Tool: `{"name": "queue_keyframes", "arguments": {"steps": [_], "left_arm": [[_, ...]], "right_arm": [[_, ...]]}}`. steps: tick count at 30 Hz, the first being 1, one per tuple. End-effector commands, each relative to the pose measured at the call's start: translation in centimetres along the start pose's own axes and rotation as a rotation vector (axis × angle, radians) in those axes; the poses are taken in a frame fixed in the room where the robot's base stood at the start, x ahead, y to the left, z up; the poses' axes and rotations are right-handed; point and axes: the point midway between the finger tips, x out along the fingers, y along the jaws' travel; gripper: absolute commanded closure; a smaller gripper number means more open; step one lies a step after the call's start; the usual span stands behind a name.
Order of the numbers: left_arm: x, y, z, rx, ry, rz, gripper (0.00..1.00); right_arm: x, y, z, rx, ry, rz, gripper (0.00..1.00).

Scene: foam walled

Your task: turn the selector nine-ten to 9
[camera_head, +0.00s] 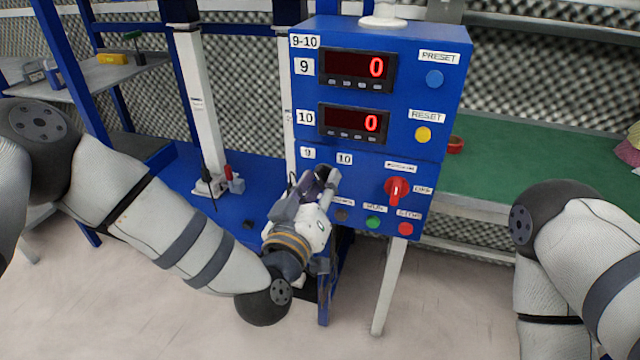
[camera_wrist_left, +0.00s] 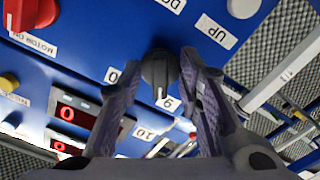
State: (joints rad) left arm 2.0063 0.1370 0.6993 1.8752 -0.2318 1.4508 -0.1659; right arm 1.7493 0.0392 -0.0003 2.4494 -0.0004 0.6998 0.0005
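The selector nine-ten is a dark knob with a white pointer line on the blue panel, seen in the left wrist view (camera_wrist_left: 158,70). Its pointer aims down in that view, close to the 9 label (camera_wrist_left: 170,103). The 10 label (camera_wrist_left: 113,75), partly hidden by a finger, lies on the other side. My left gripper (camera_wrist_left: 160,64) has one finger on each side of the knob, very close to it; I cannot tell whether both touch. In the head view my left gripper (camera_head: 325,177) is at the panel below the 9 and 10 labels and mostly hides the knob.
A red rotary switch (camera_head: 396,190), a green button (camera_head: 373,222) and a red button (camera_head: 405,228) sit right of my gripper. Above are two displays reading 0 (camera_head: 357,69) and blue (camera_head: 434,78) and yellow (camera_head: 423,134) buttons. A green table (camera_head: 540,180) stands at right.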

Motion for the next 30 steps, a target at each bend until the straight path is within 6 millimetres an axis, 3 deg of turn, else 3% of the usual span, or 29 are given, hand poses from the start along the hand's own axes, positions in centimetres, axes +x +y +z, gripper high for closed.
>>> {"name": "queue_keyframes", "arguments": {"steps": [5, 8, 15, 21, 30], "left_arm": [[-0.1, 0.0, 0.0, 0.001, 0.0, 0.0, 0.68], [-1.1, 0.0, 0.1, 0.001, -0.002, 0.001, 0.68], [-7.5, 0.0, 0.1, 0.0, -0.005, 0.0, 0.68], [-11.2, 0.0, 0.1, 0.001, -0.003, 0.0, 0.68], [-12.1, 0.0, 0.0, 0.0, 0.0, 0.0, 0.68]], "right_arm": [[0.0, 0.0, 0.0, 0.0, 0.0, 0.0, 0.55], [0.0, 0.0, 0.0, 0.0, 0.0, 0.0, 0.55], [0.0, 0.0, 0.0, 0.0, 0.0, 0.0, 0.55], [0.0, 0.0, 0.0, 0.0, 0.0, 0.0, 0.55], [0.0, 0.0, 0.0, 0.0, 0.0, 0.0, 0.55]]}}
